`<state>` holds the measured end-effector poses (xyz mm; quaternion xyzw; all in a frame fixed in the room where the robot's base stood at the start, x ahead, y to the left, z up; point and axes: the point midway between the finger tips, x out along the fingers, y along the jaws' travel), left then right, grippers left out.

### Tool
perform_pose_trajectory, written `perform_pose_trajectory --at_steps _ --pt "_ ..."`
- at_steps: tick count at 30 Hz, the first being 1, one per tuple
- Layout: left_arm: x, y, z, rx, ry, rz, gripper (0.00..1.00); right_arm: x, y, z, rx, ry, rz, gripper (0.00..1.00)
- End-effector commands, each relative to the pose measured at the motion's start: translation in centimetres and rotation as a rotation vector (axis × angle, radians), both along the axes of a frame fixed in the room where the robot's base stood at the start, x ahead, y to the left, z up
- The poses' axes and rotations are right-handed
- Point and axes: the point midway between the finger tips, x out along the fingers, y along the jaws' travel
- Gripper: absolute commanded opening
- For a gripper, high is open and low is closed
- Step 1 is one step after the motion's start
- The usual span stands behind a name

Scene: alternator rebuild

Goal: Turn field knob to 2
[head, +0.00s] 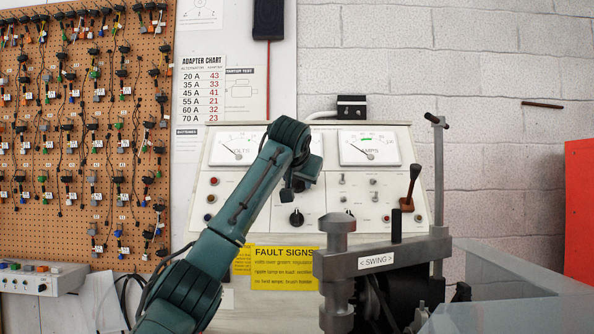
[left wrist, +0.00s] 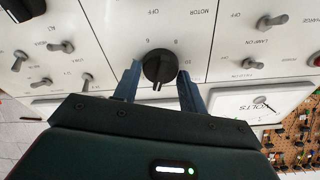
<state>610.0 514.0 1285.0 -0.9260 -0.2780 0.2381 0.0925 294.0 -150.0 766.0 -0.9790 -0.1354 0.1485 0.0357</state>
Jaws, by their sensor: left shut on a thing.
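In the left wrist view, upside down to the panel, a round black knob (left wrist: 158,66) with a white mark sits between my left gripper's two blue-grey fingers. The mark points toward my palm, and small printed numbers stand around the knob. My left gripper (left wrist: 159,74) is shut on this knob, one finger on each side. In the head view my left gripper (head: 292,188) is at the white test panel (head: 265,205), below and right of the volts meter (head: 236,149), and hides the held knob. My right gripper is in neither view.
Another black knob (head: 297,217) sits just below my gripper. Toggle switches (head: 343,181) and the amps meter (head: 369,149) are to the right. A grey metal fixture marked SWING (head: 376,262) stands in front at right. A pegboard (head: 85,130) with cables hangs left.

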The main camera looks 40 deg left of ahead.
Motion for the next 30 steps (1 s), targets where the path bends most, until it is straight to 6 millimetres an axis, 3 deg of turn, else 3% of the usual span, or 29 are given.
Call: perform_pose_trajectory --at_steps 3,18,30 --pt "0.0 0.0 0.4 0.074 0.065 -0.055 0.19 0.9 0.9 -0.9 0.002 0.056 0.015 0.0" --pt "0.0 0.0 0.3 0.321 0.272 -0.239 0.19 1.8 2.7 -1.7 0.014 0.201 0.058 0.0" --pt "0.0 0.1 0.0 0.386 0.326 -0.288 0.19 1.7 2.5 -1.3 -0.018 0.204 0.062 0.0"
